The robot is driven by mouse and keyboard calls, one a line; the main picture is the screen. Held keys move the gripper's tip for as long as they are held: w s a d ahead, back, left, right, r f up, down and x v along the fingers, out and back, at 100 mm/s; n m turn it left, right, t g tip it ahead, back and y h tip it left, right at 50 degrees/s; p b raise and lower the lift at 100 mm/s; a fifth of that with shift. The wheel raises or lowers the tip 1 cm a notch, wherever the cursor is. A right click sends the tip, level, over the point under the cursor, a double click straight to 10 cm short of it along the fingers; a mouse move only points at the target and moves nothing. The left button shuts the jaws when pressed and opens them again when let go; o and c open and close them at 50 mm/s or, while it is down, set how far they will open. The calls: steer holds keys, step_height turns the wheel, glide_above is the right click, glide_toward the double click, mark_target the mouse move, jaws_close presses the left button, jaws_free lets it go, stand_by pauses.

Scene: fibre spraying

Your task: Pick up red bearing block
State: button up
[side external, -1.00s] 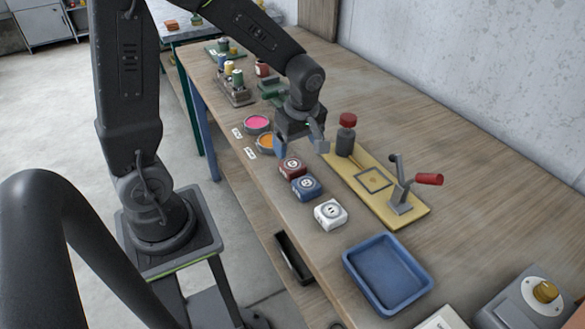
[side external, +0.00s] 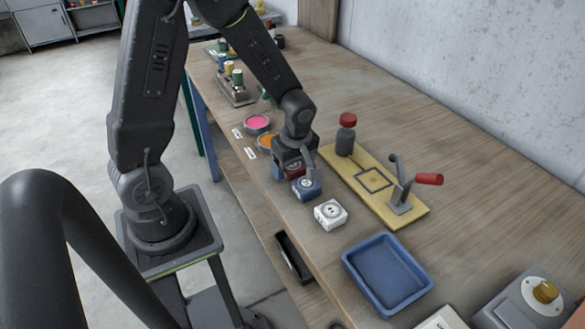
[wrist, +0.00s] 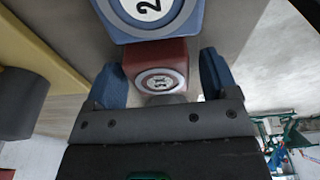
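The red bearing block (wrist: 155,52) sits on the table between the two blue fingers of my gripper (wrist: 164,78) in the wrist view. A small gap shows on each side of it, wider on the right, so the gripper is open around it. In the side external view my gripper (side external: 294,169) is down at the red block (side external: 296,170), hiding much of it. The blue bearing block (side external: 307,187) is right beside the red one, and its face shows at the top of the wrist view (wrist: 150,18).
A white block (side external: 330,214) stands in front of the blue one. A yellow fixture board (side external: 400,222) with a red-handled clamp (side external: 428,179) lies to the right. A blue tray (side external: 350,265) is nearer. Pink (side external: 257,122) and orange (side external: 266,140) pots stand behind.

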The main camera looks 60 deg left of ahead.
steer(key=c, duration=1)
steer(key=shift+r, duration=0.1)
